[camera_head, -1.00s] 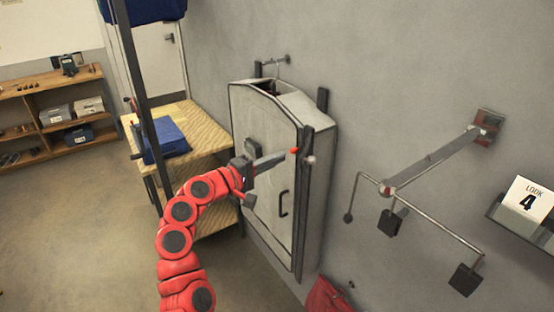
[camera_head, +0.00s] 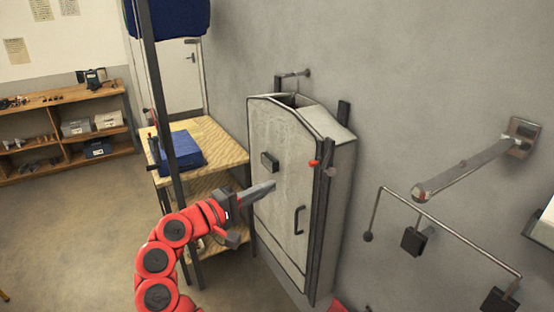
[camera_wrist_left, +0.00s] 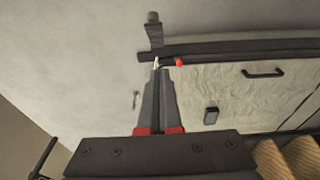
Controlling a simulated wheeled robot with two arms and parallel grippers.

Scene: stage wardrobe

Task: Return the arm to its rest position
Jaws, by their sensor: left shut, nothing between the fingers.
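My left arm is red and comes in from the lower left in the head view. Its left gripper (camera_head: 272,186) is shut and empty, in front of the face of a grey-white wall cabinet (camera_head: 281,215). In the left wrist view the shut left gripper (camera_wrist_left: 157,66) points toward a dark rail with a red-tipped knob (camera_wrist_left: 179,62). That red knob also shows at the cabinet's right edge in the head view (camera_head: 313,163). Whether the fingers touch the cabinet cannot be told. My right gripper is not in view.
The cabinet has a dark handle (camera_head: 299,220) and a small dark block (camera_head: 269,162). A wooden shelf unit (camera_head: 206,139) with a folded blue cloth (camera_head: 179,150) stands left of it. A metal wall arm (camera_head: 465,171) and hanging rack (camera_head: 448,232) are at the right. Floor at lower left is clear.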

